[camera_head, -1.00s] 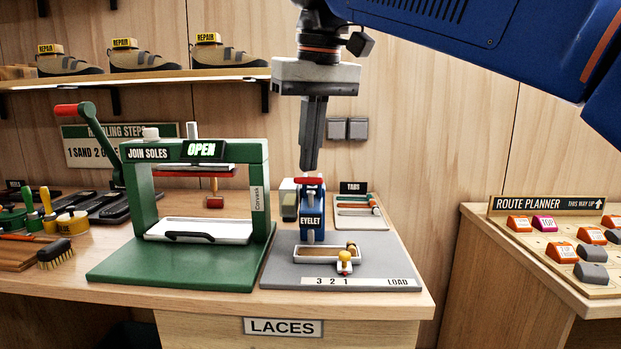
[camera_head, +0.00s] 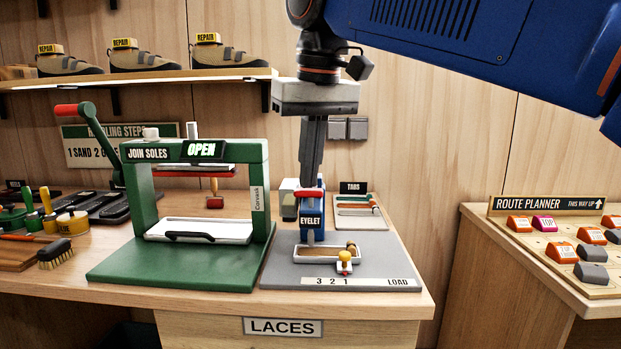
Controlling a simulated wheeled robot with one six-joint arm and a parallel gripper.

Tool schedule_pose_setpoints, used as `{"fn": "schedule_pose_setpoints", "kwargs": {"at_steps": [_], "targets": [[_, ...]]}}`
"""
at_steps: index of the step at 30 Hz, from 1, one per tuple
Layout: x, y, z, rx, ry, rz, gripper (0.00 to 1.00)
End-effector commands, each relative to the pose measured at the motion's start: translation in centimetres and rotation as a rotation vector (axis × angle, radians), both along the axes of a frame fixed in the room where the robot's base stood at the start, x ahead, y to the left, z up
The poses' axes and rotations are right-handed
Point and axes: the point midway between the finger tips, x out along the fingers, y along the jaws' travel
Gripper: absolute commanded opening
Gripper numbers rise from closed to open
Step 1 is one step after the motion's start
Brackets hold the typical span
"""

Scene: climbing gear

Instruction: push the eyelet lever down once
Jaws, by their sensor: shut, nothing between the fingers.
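The eyelet press (camera_head: 311,228) is a blue tool with a black EYELET label, standing on a grey base plate (camera_head: 385,250). Its lever has a red bar (camera_head: 309,194) across the top. My gripper (camera_head: 309,184) points straight down with its fingers shut and empty. The fingertips are at the red bar and appear to touch it or sit just behind it. A small tray (camera_head: 298,256) with a tan strip and a yellow knob (camera_head: 345,257) lies in front of the press.
A green JOIN SOLES press (camera_head: 145,205) reading OPEN stands close on the left. A TABS tray (camera_head: 369,212) lies behind on the right. The base plate's right side is clear. A ROUTE PLANNER board (camera_head: 560,240) is on a separate bench at right.

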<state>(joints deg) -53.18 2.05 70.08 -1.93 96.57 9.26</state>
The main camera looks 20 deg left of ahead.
Motion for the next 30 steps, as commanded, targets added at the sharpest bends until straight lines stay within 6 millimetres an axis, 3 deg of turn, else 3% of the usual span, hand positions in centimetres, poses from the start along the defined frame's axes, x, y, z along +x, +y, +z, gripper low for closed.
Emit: {"fn": "schedule_pose_setpoints", "kwargs": {"at_steps": [30], "targets": [[-0.2,0.0,-4.1,-0.001,0.001,0.000,0.00]]}}
